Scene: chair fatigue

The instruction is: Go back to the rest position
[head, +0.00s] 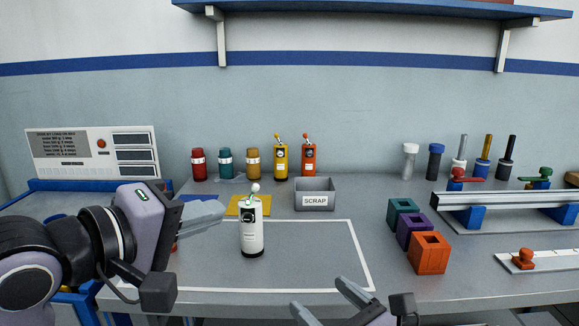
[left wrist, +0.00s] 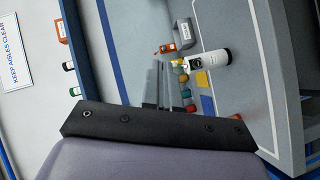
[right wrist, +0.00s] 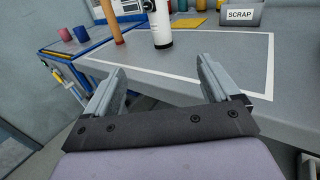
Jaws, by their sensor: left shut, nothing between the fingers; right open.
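My left gripper (head: 203,216) is at the left of the head view, above the left part of the bench. Its fingers are shut with nothing between them, left of a white bottle (head: 251,232). In the left wrist view the shut fingers (left wrist: 161,85) show too, and the white bottle (left wrist: 208,62) lies beyond them. My right gripper (head: 325,297) is at the bottom middle of the head view, near the bench's front edge. In the right wrist view its fingers (right wrist: 160,90) are apart and empty. The white bottle stands upright inside a white outline on the bench.
Behind stand red (head: 198,165), teal and tan jars, yellow (head: 281,160) and orange (head: 309,158) bottles, and a grey SCRAP bin (head: 315,194). Teal, purple and orange (head: 429,253) blocks and a rail fixture (head: 505,202) are at the right. A shelf (head: 375,8) hangs above.

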